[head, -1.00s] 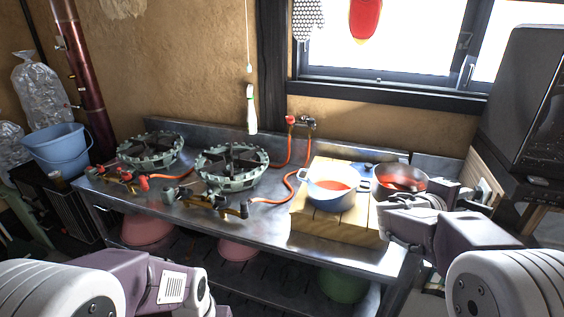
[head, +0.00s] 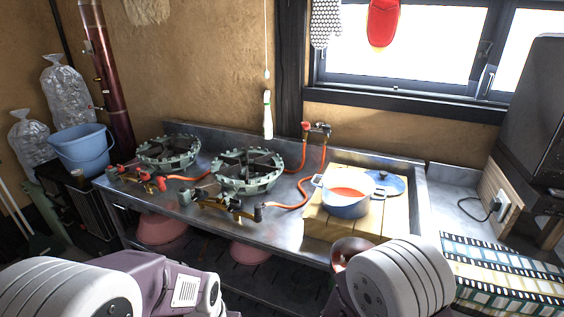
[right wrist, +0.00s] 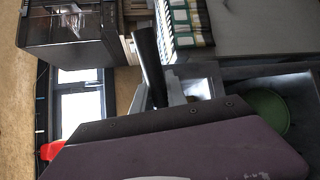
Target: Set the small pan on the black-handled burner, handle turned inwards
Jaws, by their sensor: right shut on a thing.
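The small pan (head: 350,250), reddish inside, is off the board and in front of the counter's front edge. My right forearm hides much of it and its handle in the head view. My right gripper is hidden behind that forearm and holds the pan; a black handle-like bar (right wrist: 149,62) shows in the right wrist view. The black-handled burner (head: 247,172) is the right one of two ring burners, with dark valve handles (head: 237,207) in front; its top is empty. My left arm is at the lower left, its gripper out of view.
The red-handled burner (head: 168,152) stands to the left, also empty. A blue-white pot (head: 348,206) with red contents and a blue lid (head: 388,183) are on the wooden board (head: 318,222). Orange hoses (head: 290,206) cross the metal counter. A film-strip patterned box (head: 505,275) is at right.

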